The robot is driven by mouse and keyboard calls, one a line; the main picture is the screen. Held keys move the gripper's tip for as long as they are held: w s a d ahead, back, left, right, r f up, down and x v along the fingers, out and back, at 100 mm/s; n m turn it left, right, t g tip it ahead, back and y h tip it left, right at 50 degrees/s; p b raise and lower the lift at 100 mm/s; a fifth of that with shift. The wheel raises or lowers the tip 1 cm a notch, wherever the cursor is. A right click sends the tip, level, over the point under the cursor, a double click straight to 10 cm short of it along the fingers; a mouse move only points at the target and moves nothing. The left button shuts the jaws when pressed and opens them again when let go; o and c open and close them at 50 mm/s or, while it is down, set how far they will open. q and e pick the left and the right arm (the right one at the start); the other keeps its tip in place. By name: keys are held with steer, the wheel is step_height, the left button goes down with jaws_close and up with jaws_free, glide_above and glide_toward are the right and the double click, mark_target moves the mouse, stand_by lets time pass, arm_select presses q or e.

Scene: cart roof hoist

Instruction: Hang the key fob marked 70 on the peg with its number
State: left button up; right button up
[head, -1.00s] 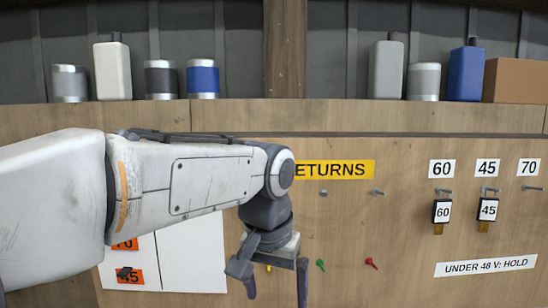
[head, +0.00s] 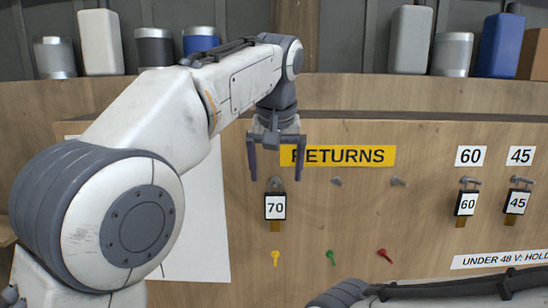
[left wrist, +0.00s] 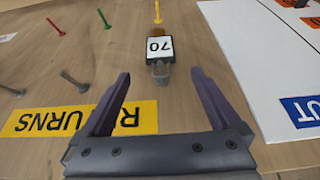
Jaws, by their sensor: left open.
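The key fob marked 70 (head: 275,207) hangs on a peg under the left end of the yellow RETURNS sign (head: 338,156). It is black with a white number face and a brass-coloured lower end. My left gripper (head: 276,172) is open and empty just above it, with its fingers pointing down. In the left wrist view the fob (left wrist: 159,47) lies beyond and between the open fingertips (left wrist: 160,76), apart from them. The peg labelled 70 is outside both current views. My right gripper is not in view.
Fobs 60 (head: 466,203) and 45 (head: 516,202) hang on their own labelled pegs at the right. Two RETURNS pegs (head: 337,182) (head: 398,182) are empty. Yellow, green and red pins (head: 331,257) stick out below. Bottles and cans line the shelf above.

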mark_target(276, 183)
arm_select(q)
steer(key=shift+x, duration=2.45)
jaws_close()
steer(key=shift+r, duration=0.1)
steer(key=shift+r+p, duration=0.1)
steer(key=shift+p, duration=0.2)
steer(key=shift+r, duration=0.2)
steer(key=shift+s, duration=0.1)
